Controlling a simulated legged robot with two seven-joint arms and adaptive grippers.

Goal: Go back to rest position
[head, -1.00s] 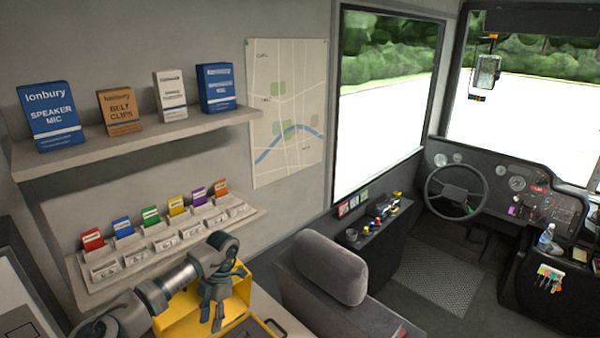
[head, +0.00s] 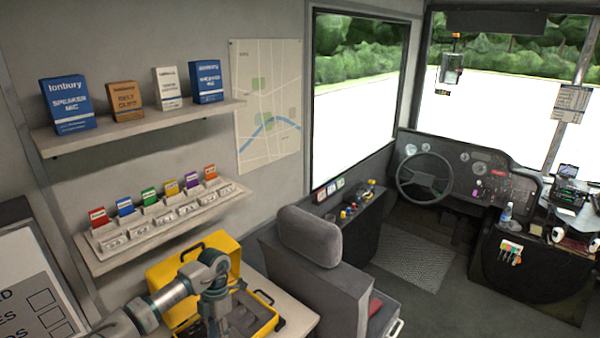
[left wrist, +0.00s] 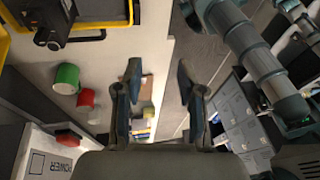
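My left arm comes in from the lower left of the head view. Its wrist (head: 212,285) is in front of the open yellow case (head: 168,272), and the fingers are at or below the bottom edge. In the left wrist view my left gripper (left wrist: 158,73) has its two fingers well apart with nothing between them. Past the fingers are the edge of a pale tabletop (left wrist: 140,55) and the dark floor. A grey arm link, apparently mine, crosses the upper right of that view. My right gripper is not in view.
A green cup (left wrist: 66,78), a red cup (left wrist: 85,98) and a box marked POWER (left wrist: 40,152) are near the left gripper. A grey seat (head: 315,240) stands right of the case. Shelves with boxes (head: 67,103) and coloured cards (head: 124,206) line the wall.

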